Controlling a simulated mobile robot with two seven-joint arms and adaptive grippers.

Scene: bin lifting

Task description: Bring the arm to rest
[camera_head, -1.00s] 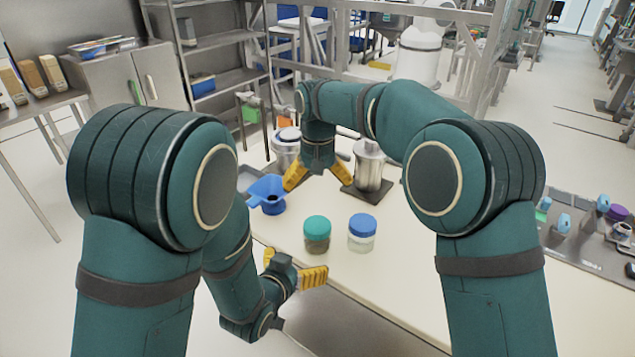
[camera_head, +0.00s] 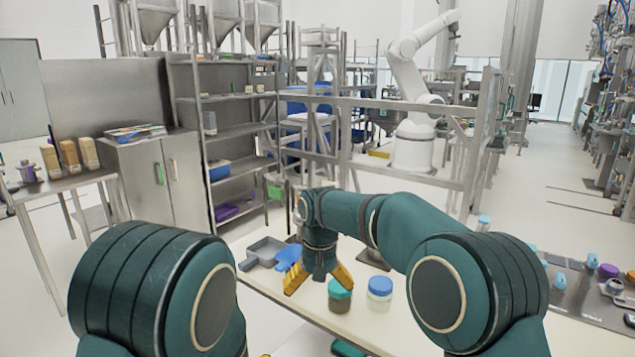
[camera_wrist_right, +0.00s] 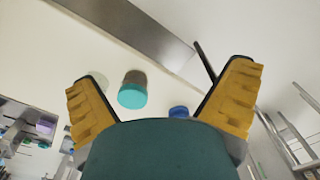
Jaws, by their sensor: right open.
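My right gripper (camera_head: 318,279) hangs fingers-down over the cream table, its two yellow fingers spread and empty. In the head view its right finger is close to a jar with a teal lid (camera_head: 340,297). A jar with a blue lid (camera_head: 380,291) stands just right of that one. The right wrist view shows my right gripper (camera_wrist_right: 163,95) with its fingers wide apart and the teal-lidded jar (camera_wrist_right: 132,92) beyond the gap between them. Of my left arm, mainly the shoulder shows. Only slivers at the bottom edge may belong to the left gripper, so its jaws are hidden.
A blue scoop (camera_head: 289,256) and a grey tray (camera_head: 264,250) lie left of my right gripper. A dark mat (camera_head: 572,292) with small items is at right. Metal shelves (camera_head: 235,130), a cabinet (camera_head: 155,180) and a railing stand behind.

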